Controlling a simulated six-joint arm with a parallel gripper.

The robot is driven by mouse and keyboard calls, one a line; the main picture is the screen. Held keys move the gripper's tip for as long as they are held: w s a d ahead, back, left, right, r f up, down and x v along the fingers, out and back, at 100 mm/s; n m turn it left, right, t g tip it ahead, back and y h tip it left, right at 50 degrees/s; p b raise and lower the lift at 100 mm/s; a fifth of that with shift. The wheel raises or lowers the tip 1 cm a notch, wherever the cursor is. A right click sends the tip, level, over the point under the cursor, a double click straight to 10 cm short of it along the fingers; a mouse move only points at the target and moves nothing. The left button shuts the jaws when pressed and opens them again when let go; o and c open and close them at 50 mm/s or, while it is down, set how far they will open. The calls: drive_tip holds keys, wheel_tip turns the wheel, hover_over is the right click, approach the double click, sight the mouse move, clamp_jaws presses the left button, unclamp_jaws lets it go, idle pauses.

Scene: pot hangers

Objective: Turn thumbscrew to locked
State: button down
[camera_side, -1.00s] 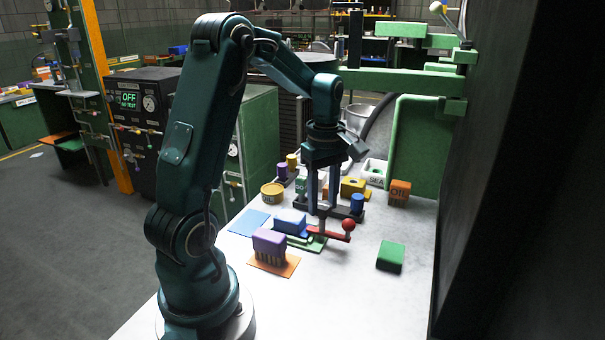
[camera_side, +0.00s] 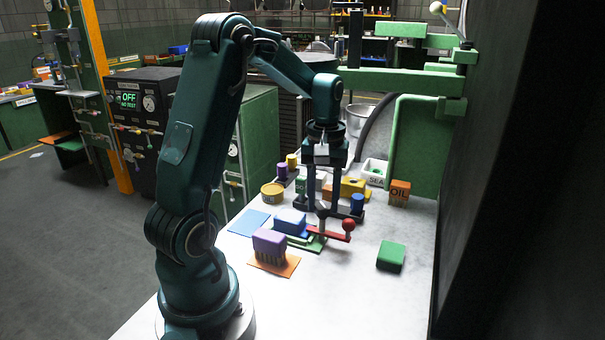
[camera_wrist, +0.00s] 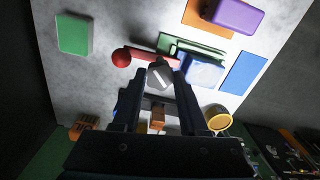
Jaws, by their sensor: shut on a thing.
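The thumbscrew (camera_wrist: 159,76) is a grey round knob with a white line across its top, tilted lower left to upper right in the wrist view. It stands over a green fixture (camera_side: 311,245) with a red lever (camera_side: 334,231) ending in a red ball (camera_side: 348,224). My gripper (camera_side: 323,214) points straight down with one finger on each side of the knob. In the wrist view my gripper (camera_wrist: 160,73) is shut on the thumbscrew. Whether the line meets a locked mark cannot be seen.
A blue block (camera_side: 290,221) touches or nearly touches the fixture. A purple block (camera_side: 268,242) sits on an orange mat (camera_side: 278,266). A green block (camera_side: 391,255) lies to the right. An orange OIL box (camera_side: 399,192) and a yellow can (camera_side: 272,192) stand behind. The front of the table is clear.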

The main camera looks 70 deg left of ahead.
sight(323, 205)
drive_tip(key=m, duration=0.5)
drive_tip(key=shift+d+m, duration=0.1)
drive_tip(key=shift+m, duration=0.2)
drive_tip(key=m, duration=0.5)
drive_tip(key=shift+s+m, duration=0.1)
drive_tip(key=shift+m, duration=0.3)
drive_tip(key=shift+c, duration=2.2)
unclamp_jaws()
drive_tip(key=shift+r, duration=0.15)
drive_tip(key=shift+r, duration=2.45)
